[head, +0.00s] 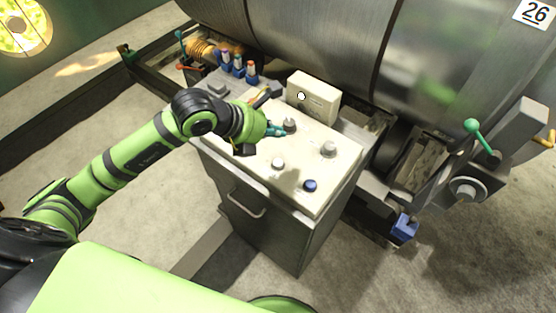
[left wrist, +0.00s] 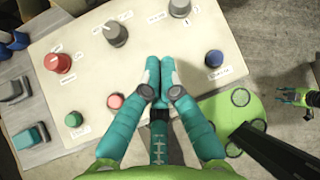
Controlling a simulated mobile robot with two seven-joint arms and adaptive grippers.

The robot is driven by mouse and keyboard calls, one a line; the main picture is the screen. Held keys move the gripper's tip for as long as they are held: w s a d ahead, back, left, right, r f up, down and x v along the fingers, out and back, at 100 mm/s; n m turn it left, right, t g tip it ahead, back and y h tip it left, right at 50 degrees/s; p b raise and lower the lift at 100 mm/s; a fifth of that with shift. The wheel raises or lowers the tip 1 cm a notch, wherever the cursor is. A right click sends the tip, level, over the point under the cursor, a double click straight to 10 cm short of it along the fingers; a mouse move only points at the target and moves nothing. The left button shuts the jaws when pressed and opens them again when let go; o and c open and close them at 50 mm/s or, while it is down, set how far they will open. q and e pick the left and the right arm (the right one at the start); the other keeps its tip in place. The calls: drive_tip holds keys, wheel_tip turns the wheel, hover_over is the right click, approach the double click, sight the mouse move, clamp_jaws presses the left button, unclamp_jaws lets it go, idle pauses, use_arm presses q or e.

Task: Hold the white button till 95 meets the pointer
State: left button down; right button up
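The white button (head: 278,163) sits on the front part of the console top in the head view. My left gripper (head: 278,129) appears above the console. Its teal fingers are together and empty in the left wrist view (left wrist: 160,80). There the fingertips cover the spot where the white button sits, so contact cannot be seen; in the head view they look apart from it. A plate reading 26 (head: 536,12) is on the big drum (head: 440,60). I see no 95 and no pointer. What looks like my right gripper (left wrist: 300,97) is small at the right edge.
The console (left wrist: 90,80) also carries a blue button (head: 310,185), grey knobs (head: 328,148), a red knob (left wrist: 58,63), a red button (left wrist: 115,101) and a green button (left wrist: 73,118). A pale box (head: 315,98) stands at its back edge.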

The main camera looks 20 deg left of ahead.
sight(275, 163)
use_arm(q)
drive_tip(key=shift+f, duration=0.1)
wheel_tip(275, 163, down, 8)
drive_tip(key=b, duration=0.6)
drive_tip(key=shift+f+b, duration=0.3)
idle(1.0)
drive_tip(key=shift+f+b, duration=0.4)
drive_tip(key=shift+b, duration=0.1)
